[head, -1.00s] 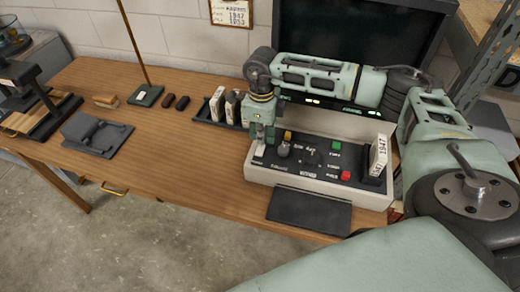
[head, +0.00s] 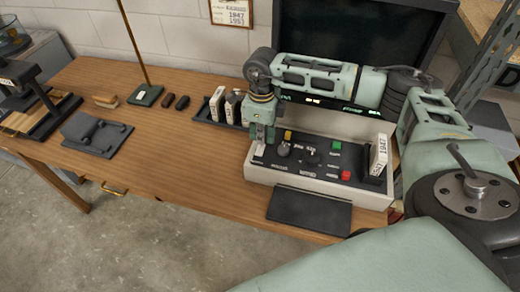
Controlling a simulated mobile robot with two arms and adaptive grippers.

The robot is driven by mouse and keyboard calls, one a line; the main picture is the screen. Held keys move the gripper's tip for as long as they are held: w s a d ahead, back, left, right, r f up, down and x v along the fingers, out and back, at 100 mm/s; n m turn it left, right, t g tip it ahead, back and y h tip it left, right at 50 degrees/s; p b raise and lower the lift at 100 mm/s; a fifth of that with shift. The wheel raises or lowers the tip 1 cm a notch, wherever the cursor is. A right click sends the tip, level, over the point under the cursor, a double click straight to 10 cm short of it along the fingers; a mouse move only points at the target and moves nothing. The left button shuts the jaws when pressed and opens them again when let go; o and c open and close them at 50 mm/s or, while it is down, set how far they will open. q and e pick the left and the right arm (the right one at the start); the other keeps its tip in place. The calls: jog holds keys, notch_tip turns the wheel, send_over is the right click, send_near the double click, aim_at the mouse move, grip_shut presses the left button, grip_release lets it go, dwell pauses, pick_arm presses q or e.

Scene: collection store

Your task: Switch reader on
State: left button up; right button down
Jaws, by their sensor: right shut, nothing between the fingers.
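The reader (head: 320,185) is a pale console with a black sloped panel at the right of the wooden desk. Its panel carries dark knobs (head: 312,157), a yellow button (head: 288,135), a green button (head: 336,145) and a red button (head: 345,175). A pale switch-like part (head: 259,150) shows at the panel's left end. My right gripper (head: 262,143) points down over that left end, shut and empty, its tips at or just above the pale part. I cannot tell whether they touch. The screen (head: 345,45) behind is dark, with small lit text below it. My left gripper is not in view.
A cartridge labelled 1947 (head: 379,157) stands at the panel's right end. A black rack (head: 208,113) with several cartridges is left of the reader. A dark flat pad (head: 309,210) lies in front. The desk's middle (head: 170,150) is clear.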

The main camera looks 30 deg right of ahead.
aim_at(261, 146)
jog(key=shift+f+b, duration=0.75)
jog(key=shift+f, duration=0.2)
dwell(0.3)
jog(key=shift+r, duration=0.1)
jog(key=shift+r+p, duration=2.25)
jog(key=shift+r, duration=1.2)
